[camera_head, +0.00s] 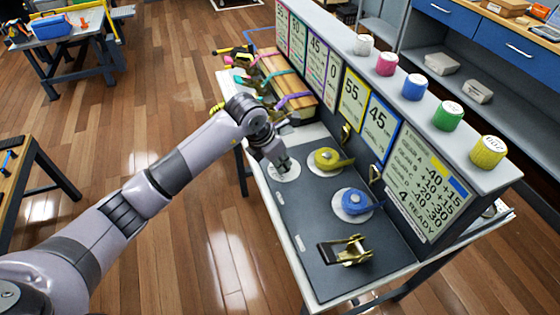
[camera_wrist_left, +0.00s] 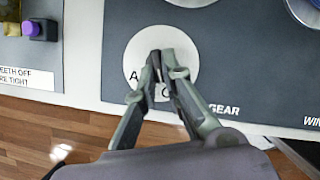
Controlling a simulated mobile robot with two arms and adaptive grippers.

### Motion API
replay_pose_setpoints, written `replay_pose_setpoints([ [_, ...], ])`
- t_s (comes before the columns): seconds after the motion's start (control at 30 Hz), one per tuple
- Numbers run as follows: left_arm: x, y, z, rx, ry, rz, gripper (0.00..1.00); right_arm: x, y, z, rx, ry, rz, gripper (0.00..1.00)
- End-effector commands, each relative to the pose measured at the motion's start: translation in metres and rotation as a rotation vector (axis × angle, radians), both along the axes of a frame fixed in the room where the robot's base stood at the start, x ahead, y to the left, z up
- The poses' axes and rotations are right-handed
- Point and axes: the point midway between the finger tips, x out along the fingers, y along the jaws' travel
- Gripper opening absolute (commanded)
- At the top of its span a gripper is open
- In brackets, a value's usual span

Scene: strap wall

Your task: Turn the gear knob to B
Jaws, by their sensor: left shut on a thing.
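The gear knob (camera_wrist_left: 156,66) is a small dark piece at the middle of a white round dial (camera_wrist_left: 186,50) on the dark board. The letters A and part of a C show on the dial, and the word GEAR is printed beside it. A letter B is not visible; my fingers cover part of the dial. My left gripper (camera_wrist_left: 158,72) is shut on the knob from above. In the head view the left gripper (camera_head: 283,163) comes down onto the same white dial (camera_head: 284,176), hiding the knob. My right gripper is not in view.
On the board (camera_head: 310,215), a yellow strap roll (camera_head: 326,158) and a blue strap roll (camera_head: 353,201) sit on white discs to the right. A metal ratchet (camera_head: 346,250) lies nearer. The sign panel (camera_head: 425,185) stands behind, with several coloured rolls on top.

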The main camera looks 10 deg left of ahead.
Motion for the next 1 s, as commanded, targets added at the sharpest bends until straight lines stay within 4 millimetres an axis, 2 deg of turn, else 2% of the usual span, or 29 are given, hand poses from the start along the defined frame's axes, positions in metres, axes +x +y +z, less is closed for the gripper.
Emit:
replay_pose_setpoints([
  [0.27, 0.003, 0.003, -0.003, 0.003, -0.003, -0.115, 0.00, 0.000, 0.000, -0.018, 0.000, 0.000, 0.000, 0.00],
  [0.7, 0.007, 0.006, -0.003, 0.001, -0.004, -0.458, 0.00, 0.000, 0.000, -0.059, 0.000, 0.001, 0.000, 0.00],
  [1.0, 0.009, 0.006, -0.001, 0.000, -0.003, -0.622, 0.00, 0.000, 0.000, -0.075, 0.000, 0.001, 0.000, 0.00],
])
